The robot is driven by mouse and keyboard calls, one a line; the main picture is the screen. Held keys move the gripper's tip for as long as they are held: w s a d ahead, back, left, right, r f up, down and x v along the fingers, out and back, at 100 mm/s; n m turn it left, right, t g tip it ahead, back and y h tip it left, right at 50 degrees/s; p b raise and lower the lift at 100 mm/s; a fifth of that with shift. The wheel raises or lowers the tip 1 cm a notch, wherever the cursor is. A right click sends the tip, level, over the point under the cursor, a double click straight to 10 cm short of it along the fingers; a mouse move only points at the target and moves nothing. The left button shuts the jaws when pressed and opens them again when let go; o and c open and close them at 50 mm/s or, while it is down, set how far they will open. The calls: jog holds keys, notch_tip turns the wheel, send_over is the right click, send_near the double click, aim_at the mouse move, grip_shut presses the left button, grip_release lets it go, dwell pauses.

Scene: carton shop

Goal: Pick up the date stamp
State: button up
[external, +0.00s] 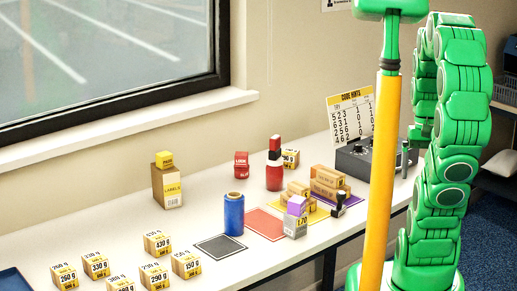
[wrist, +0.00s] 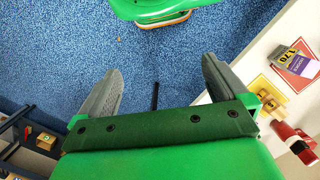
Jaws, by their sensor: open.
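Several cartons, a purple-topped box (external: 296,217), a blue cylinder (external: 234,214) and a red bottle (external: 275,176) crowd the white table (wrist: 249,72). A black device (external: 366,159) and the code hints card (external: 351,116) stand behind. Blue carpet (wrist: 55,55) lies below my gripper.

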jog(key=shift+s+d+f, duration=0.1)
jog(key=shift+s+f, duration=0.05)
jog(key=shift+s, duration=0.15)
jog(key=shift+c, duration=0.3)
jog(key=c, duration=0.3)
jog(key=shift+c, duration=0.2)
jog(key=m+g+y, duration=0.1)
jog(key=m+y, duration=1.2)
jog(key=m, duration=0.2)
send_near(340, 203)
jog(key=shift+w+a+f, duration=0.15)
jog(key=shift+a+f, duration=0.3)
jog(key=shift+f, duration=0.1)
jog(key=shift+w+a+f, duration=0.15)
jog(key=shift+a+f, duration=0.3)
jog(key=shift+f, duration=0.15)
jog(key=shift+r+x, duration=0.1)
jog(key=shift+x, duration=1.85)
jog(key=shift+r+x, duration=0.15)
jog(key=shift+x, duration=1.75)
